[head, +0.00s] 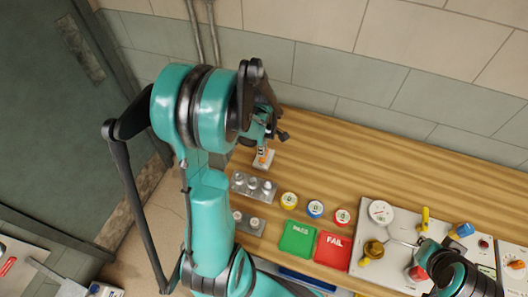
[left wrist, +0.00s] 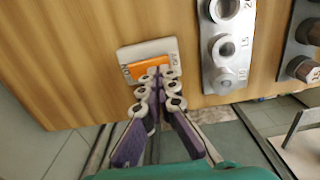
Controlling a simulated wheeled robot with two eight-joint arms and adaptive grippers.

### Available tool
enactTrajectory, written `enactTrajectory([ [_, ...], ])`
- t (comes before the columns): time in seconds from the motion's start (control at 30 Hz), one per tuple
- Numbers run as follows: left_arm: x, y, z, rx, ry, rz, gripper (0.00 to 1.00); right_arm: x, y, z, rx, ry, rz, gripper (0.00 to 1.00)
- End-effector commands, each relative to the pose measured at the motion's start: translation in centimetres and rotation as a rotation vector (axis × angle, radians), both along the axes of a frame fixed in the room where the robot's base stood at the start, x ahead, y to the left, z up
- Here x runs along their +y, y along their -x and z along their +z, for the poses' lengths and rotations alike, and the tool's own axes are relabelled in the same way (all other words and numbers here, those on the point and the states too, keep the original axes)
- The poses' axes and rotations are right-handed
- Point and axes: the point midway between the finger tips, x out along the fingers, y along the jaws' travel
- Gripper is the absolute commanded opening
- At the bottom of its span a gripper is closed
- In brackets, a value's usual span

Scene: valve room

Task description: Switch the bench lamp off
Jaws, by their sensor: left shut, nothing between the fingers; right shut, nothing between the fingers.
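A small white switch box with an orange rocker (head: 264,158) sits near the left end of the wooden bench. My left gripper (head: 268,140) is shut and empty. Its fingertips (left wrist: 160,85) are right at the rocker's near edge and hide part of it; I cannot tell whether they touch. My right gripper (head: 432,262) is shut over the panel at the right, partly hidden by its arm. I see no lamp.
Grey socket strips (head: 253,187) lie close beside the switch. Several round gauges, a green PASS tray (head: 297,238) and a red FAIL tray (head: 332,250) stand further right. A pale valve panel (head: 370,235) is at the right. The bench's back middle is clear, with a tiled wall behind.

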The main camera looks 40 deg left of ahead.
Motion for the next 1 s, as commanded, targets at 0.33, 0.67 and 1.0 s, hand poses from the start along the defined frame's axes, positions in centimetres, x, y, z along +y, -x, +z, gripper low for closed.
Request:
enactTrajectory([
  [0.33,0.0,0.0,3.2,0.000,0.000,0.000,0.00,0.0,0.0,2.4,0.000,0.000,0.000,0.00],
  [0.67,0.0,0.0,4.6,0.000,0.000,0.000,0.00,0.0,0.0,3.3,0.000,0.000,0.000,0.00],
  [1.0,0.0,0.0,4.6,0.000,0.000,0.000,0.00,0.0,0.0,3.3,0.000,0.000,0.000,0.00],
])
